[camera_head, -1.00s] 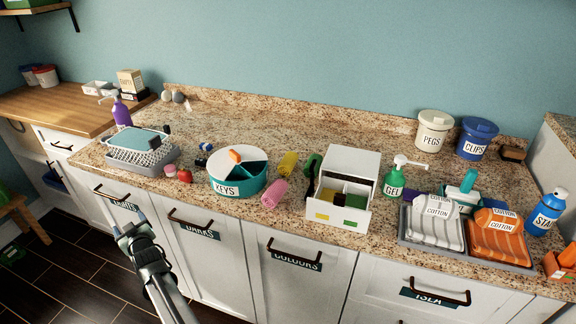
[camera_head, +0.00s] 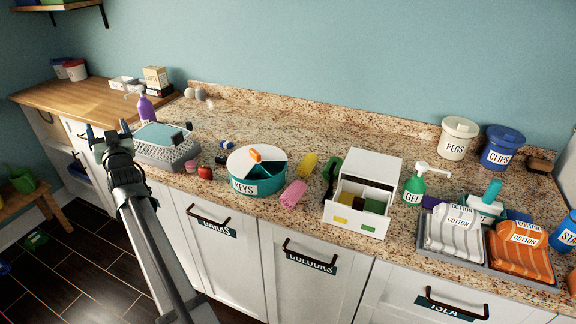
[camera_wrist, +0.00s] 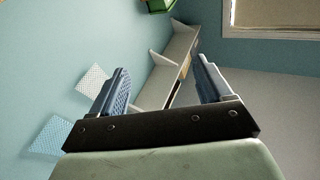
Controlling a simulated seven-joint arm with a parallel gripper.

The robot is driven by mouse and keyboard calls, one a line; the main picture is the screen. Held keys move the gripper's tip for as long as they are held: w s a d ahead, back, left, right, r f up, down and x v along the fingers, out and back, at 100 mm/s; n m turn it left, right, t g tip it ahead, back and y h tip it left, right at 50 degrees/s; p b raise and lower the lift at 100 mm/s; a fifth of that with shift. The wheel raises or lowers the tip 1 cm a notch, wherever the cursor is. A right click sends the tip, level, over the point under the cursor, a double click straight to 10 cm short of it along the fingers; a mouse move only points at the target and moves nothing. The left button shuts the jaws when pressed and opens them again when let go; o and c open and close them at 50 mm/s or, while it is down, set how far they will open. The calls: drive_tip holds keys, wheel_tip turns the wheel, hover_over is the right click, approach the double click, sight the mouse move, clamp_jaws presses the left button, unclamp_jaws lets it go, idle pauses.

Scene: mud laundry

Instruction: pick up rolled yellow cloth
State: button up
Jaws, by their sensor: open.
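The rolled yellow cloth (camera_head: 308,165) lies on the granite counter, between the round teal-and-white KEYS container and the small white drawer box. A rolled pink cloth (camera_head: 293,194) lies just in front of it, nearer the counter's front edge. My gripper (camera_head: 106,130) is at the left, raised near the counter's left end, far from the yellow cloth. Its fingers are apart and empty, which also shows in the wrist view (camera_wrist: 162,90). The wrist view faces the wall and a shelf, and the yellow cloth is not in it.
The KEYS container (camera_head: 257,188) stands left of the cloth, the drawer box (camera_head: 375,168) with its drawer open to the right. A grey basket (camera_head: 165,157) is near my gripper. The counter behind the cloth is clear. Folded cloths lie on a grey tray (camera_head: 470,268) at right.

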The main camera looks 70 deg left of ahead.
drive_tip(key=w+a+f+m+t+h, duration=0.1)
drive_tip(key=w+a+f+t+h, duration=0.25)
drive_tip(key=w, duration=0.75)
drive_tip(key=m+t+h, duration=0.2)
drive_tip(key=m+h, duration=0.4)
drive_tip(key=h, duration=0.6)
hover_over(307, 162)
drive_tip(key=s+a, duration=1)
drive_tip(key=s, duration=0.2)
drive_tip(key=shift+g+y, duration=0.25)
wheel_tip(307, 162, down, 4)
drive_tip(key=shift+w+f, duration=0.1)
drive_tip(key=w+d+r+m+h, duration=0.3)
drive_tip(key=w+d+h, duration=0.2)
drive_tip(key=w+d, duration=0.6)
drive_tip(key=f, duration=0.2)
drive_tip(key=w+f, duration=0.1)
drive_tip(key=f, duration=0.5)
drive_tip(key=shift+w+a+f, duration=0.2)
drive_tip(key=shift+a, duration=0.15)
drive_tip(key=shift+s+a+f, duration=0.1)
drive_tip(key=shift+s+f, duration=0.1)
drive_tip(key=shift+f, duration=0.9)
drive_tip(key=shift+s+a+f, duration=0.1)
drive_tip(key=shift+s+f, duration=0.1)
drive_tip(key=shift+f, duration=1.5)
